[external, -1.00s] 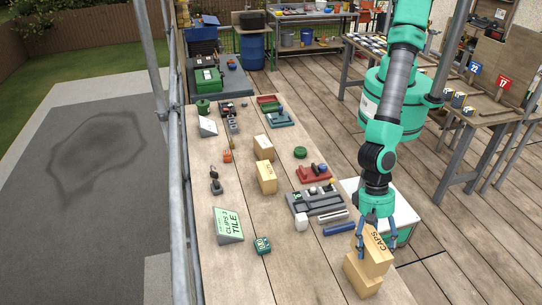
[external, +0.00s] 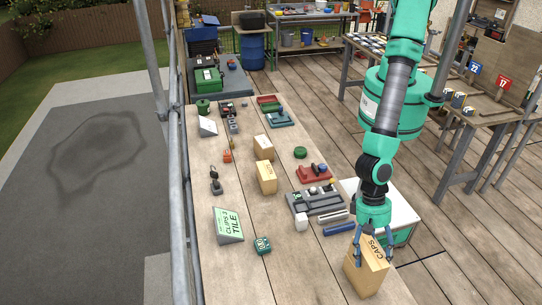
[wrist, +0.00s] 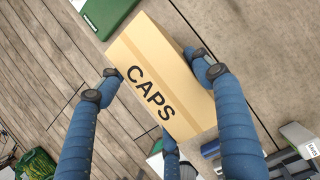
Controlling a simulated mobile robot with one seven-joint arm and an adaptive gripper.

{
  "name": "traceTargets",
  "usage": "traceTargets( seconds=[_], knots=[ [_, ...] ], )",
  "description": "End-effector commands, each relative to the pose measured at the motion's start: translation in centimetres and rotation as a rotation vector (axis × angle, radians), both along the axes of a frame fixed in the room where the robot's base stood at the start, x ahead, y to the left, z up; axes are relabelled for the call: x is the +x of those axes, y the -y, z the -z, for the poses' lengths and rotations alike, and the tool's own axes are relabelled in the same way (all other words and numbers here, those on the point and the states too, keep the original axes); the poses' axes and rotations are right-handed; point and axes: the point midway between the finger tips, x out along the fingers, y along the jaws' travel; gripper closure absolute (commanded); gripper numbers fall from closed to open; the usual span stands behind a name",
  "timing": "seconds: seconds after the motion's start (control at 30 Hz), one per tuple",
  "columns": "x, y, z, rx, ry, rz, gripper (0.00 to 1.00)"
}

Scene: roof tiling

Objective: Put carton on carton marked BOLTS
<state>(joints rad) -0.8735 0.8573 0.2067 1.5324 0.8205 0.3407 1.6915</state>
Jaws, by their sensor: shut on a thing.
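My gripper (external: 374,258) is at the near right end of the long bench, shut on a tan carton marked CAPS (external: 377,250). In the wrist view the CAPS carton (wrist: 155,85) sits between the blue fingers (wrist: 155,72), its lettered face showing. No BOLTS marking is readable in any view.
Two other tan cartons, a nearer one (external: 266,178) and a farther one (external: 263,148), stand mid-bench. A grey tray (external: 316,203), blue cylinder (external: 339,229), white cup (external: 301,222) and CLIPS TILE sign (external: 228,226) are left of the gripper. The bench's near left is clear.

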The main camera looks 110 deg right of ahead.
Motion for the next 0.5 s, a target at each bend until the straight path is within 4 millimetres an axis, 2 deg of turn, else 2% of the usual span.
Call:
traceTargets(
  seconds=[0.33, 0.37, 0.43, 0.5],
  knots=[
    [0.04, -0.07, 0.21, 0.001, 0.001, 0.000, 0.78],
    [-0.01, 0.00, 0.24, 0.000, 0.000, 0.000, 0.29],
    [-0.01, 0.00, 0.21, 0.000, 0.000, 0.000, 0.16],
    [0.00, 0.00, 0.21, 0.000, 0.000, 0.000, 0.16]
  ],
)
